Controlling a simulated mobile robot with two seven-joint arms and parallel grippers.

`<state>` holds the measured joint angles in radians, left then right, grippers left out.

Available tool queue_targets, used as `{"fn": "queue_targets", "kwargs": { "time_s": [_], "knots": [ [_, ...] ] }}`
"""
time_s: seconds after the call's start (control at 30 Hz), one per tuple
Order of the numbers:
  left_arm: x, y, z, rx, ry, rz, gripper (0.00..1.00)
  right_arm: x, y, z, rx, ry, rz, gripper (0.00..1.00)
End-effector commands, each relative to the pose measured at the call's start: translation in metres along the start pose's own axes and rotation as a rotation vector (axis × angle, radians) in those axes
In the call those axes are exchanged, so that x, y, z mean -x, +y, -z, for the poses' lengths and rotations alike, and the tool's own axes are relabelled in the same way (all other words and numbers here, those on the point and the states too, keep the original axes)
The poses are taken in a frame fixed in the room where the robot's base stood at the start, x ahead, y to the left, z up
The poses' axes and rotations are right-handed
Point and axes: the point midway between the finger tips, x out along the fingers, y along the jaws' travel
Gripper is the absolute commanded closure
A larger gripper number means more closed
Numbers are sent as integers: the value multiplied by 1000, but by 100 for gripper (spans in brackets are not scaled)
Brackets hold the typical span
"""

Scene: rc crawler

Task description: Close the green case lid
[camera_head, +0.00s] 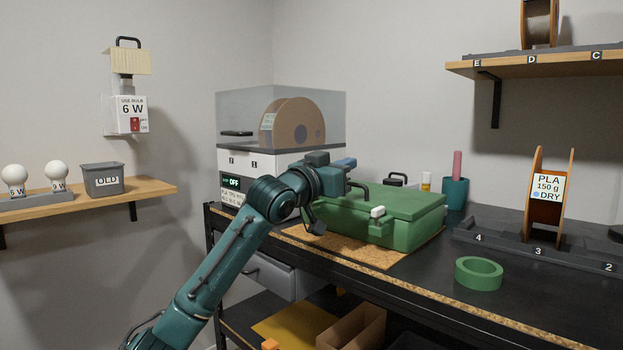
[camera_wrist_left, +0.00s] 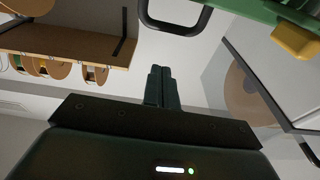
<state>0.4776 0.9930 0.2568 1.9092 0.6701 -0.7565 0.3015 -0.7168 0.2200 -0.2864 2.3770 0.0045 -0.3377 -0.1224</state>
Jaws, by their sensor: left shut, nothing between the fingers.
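The green case (camera_head: 405,235) stands on the dark bench, partly on a cork mat. Its lid (camera_head: 400,200) lies down over the body, looking flat; I cannot tell whether a small gap is left at the seam. My right gripper is out of view.
A clear-topped dryer box with a spool (camera_head: 292,122) stands behind my arm. A green tape ring (camera_head: 479,273), a spool rack (camera_head: 520,250) and a teal cup (camera_head: 455,192) are on the bench right of the case. A wall shelf (camera_head: 540,66) hangs above right.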

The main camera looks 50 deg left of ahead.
Motion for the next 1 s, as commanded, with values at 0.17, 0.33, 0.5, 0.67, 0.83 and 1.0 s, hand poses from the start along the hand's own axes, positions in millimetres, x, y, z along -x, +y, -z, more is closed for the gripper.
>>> {"fn": "queue_targets", "kwargs": {
  "time_s": [0.17,0.33,0.5,0.67,0.83,1.0],
  "knots": [
    [32,1,-16,-1,0,-1,100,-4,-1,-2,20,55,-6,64],
    [61,1,-25,0,4,0,100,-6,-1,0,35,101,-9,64],
    [83,0,-31,0,6,1,100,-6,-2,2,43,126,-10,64],
    [93,0,-34,-1,7,1,100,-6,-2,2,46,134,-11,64],
    [94,0,-34,-1,7,2,100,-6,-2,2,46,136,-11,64],
    [92,0,-23,-2,8,2,100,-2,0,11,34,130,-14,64]
  ]
}}
